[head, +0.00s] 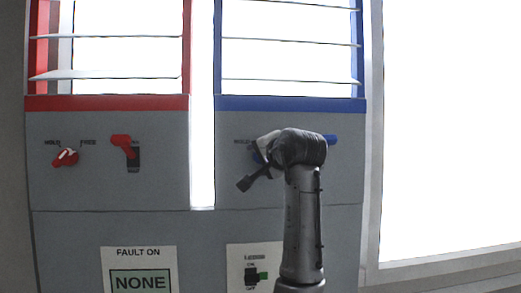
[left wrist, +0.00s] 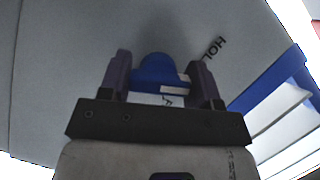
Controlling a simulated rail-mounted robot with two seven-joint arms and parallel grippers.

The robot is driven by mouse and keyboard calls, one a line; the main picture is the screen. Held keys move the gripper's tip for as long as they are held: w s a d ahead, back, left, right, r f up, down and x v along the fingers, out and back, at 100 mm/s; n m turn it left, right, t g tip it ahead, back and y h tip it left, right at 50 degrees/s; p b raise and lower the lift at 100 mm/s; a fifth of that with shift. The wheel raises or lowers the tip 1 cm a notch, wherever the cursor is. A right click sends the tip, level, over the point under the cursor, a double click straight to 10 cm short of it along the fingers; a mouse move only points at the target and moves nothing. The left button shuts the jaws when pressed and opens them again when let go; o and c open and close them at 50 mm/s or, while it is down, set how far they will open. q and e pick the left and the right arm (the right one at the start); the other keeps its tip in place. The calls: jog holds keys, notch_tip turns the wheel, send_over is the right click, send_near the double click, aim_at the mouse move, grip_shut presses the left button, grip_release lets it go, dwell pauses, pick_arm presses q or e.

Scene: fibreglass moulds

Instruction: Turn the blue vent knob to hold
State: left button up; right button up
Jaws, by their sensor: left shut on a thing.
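The blue vent knob (left wrist: 155,70) sits on the grey panel between the two dark fingers of my left gripper (left wrist: 161,74). The gripper is shut on it, and a white marking shows on the knob's near side. Part of a HOLD label (left wrist: 214,47) is printed to the upper right of the knob. In the head view my left gripper (head: 258,170) is at the blue-topped panel and hides most of the knob. The HOLD label there (head: 242,142) is left of the knob. Any label to its right is hidden by my wrist. My right gripper is not in view.
A red knob (head: 66,157) between HOLD and FREE labels and a red handle (head: 125,145) are on the left panel. A blue handle (head: 331,139) shows just right of my wrist.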

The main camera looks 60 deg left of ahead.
pick_arm(q)
jog(key=shift+r+n+t+h+p, duration=0.1)
jog(key=shift+n+t+h+p, duration=0.45)
jog(key=shift+n, duration=0.55)
jog(key=shift+n+p, duration=0.3)
jog(key=shift+n, duration=0.1)
jog(key=shift+h, duration=0.25)
jog(key=o, duration=0.9)
jog(key=shift+d, duration=0.1)
jog(key=shift+b+v, duration=1.15)
jog(key=shift+v, duration=5.7)
